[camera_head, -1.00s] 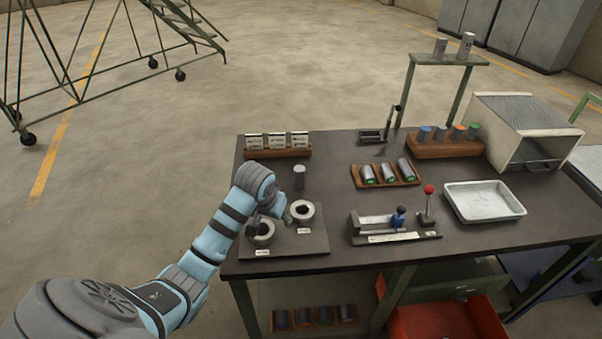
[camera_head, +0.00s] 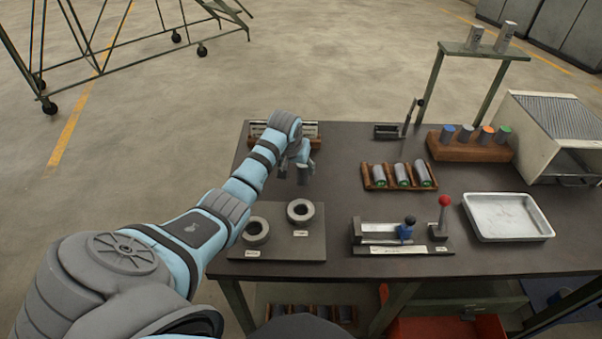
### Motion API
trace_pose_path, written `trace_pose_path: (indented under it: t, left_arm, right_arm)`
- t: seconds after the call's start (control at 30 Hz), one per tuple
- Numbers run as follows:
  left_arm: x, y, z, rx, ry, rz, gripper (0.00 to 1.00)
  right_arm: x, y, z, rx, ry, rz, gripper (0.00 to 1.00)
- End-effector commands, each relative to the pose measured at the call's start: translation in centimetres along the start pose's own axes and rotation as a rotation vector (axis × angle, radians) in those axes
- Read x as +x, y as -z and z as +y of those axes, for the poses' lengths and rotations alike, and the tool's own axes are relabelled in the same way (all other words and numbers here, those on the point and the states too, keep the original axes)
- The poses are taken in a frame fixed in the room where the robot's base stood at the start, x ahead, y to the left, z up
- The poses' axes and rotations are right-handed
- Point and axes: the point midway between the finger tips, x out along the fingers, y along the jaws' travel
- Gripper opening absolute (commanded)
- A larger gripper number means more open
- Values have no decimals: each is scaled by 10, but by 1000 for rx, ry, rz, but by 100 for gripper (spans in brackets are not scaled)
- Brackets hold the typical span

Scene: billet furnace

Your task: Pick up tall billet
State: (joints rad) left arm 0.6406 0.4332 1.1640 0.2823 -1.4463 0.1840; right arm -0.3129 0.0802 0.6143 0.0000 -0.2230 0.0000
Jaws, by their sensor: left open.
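A grey upright cylindrical billet (camera_head: 304,177) stands on the dark table, behind the plate with two ring-shaped holders. My left gripper (camera_head: 298,169) is open and is at this billet, with its fingers close about the upper part. The arm and fingers partly hide the billet, and I cannot tell whether they touch it. Two more grey billets stand on the raised green shelf at the back right, a shorter one (camera_head: 475,36) and a taller one (camera_head: 505,36). My right gripper does not show.
The plate (camera_head: 310,243) with two rings lies in front of the gripper. A card rack (camera_head: 312,131) is behind it, partly hidden by my arm. To the right are a wooden tray of billets (camera_head: 366,177), a gauge fixture with a red knob (camera_head: 444,202) and a metal tray (camera_head: 507,236).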

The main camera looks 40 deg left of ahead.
Motion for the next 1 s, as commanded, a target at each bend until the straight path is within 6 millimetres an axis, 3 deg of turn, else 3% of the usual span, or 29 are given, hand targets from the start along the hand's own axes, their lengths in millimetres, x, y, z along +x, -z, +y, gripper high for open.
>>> trace_pose_path:
  t: [0.2,0.47,0.8,1.0]
  left_arm:
    - [45,-1,4,3,-4,-3,56]
    - [51,0,4,5,-2,-2,56]
    - [50,0,3,4,-2,-2,4]
    - [50,-1,4,4,-2,-3,0]
  right_arm:
    - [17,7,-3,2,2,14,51]
    - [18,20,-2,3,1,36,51]
    - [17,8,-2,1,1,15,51]
    - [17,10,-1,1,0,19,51]
